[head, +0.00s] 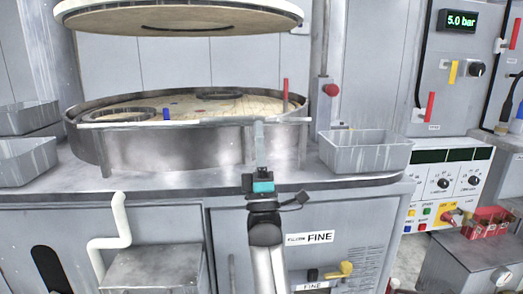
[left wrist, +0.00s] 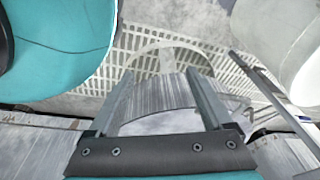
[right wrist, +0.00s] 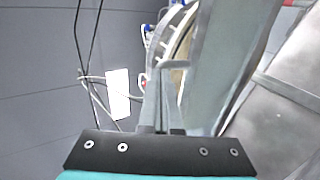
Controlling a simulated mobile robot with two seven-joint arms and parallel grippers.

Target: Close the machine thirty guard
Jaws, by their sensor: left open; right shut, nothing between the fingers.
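A low curved metal wall (head: 185,148), which seems to be the guard, stands around the front of the round platen (head: 200,105) in the head view. A pale rail (head: 150,123) runs along its top. I cannot read a machine number. My right gripper (head: 259,130) is shut and empty, its fingers up in front of the wall's right part. I cannot tell whether they touch it. In the right wrist view the shut fingers (right wrist: 161,105) show beside a large grey surface. My left gripper (left wrist: 158,85) is open and empty over a floor grating; the head view does not show it.
A round upper plate (head: 180,18) hangs above the platen. A grey bin (head: 365,152) stands right of it and more bins (head: 25,160) stand left. A red-knobbed post (head: 330,90) rises behind. The cabinet front (head: 330,215) reads FINE; a white bent pipe (head: 118,220) stands left.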

